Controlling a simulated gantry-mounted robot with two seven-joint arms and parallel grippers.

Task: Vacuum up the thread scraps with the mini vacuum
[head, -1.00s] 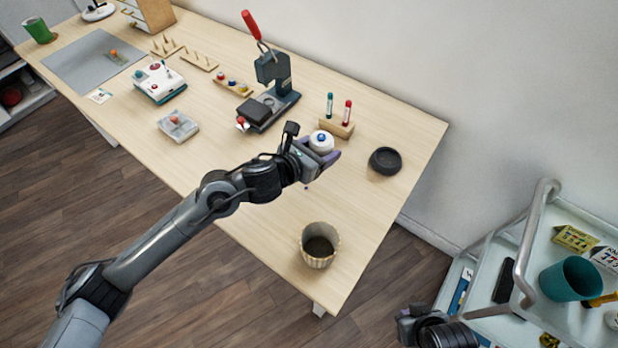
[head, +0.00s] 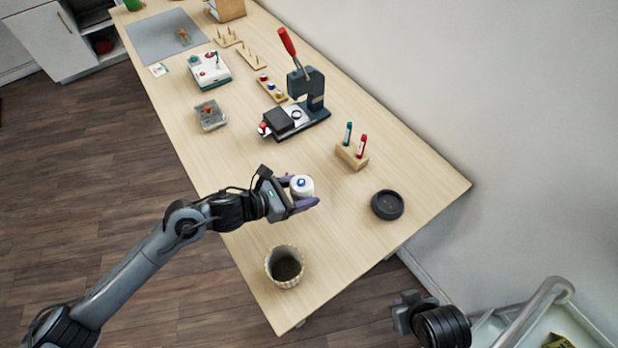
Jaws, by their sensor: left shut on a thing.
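My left gripper (head: 298,202) is shut on a small white round device with a blue button on top (head: 302,184), which looks like the mini vacuum. It holds the device over the right half of the wooden table, between the pen stand and the woven basket. Whether the device touches the table is hard to tell. I cannot make out thread scraps on the table at this size. My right gripper (head: 404,312) is at the lower right, off the table's edge, and its finger opening is unclear.
A black round dish (head: 387,205) lies right of the held device. A pen stand (head: 352,156), a press with a red handle (head: 306,92), a clear box (head: 210,115) and a white machine (head: 210,70) stand further back. A basket (head: 285,267) is near the front edge. A cart (head: 540,318) stands lower right.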

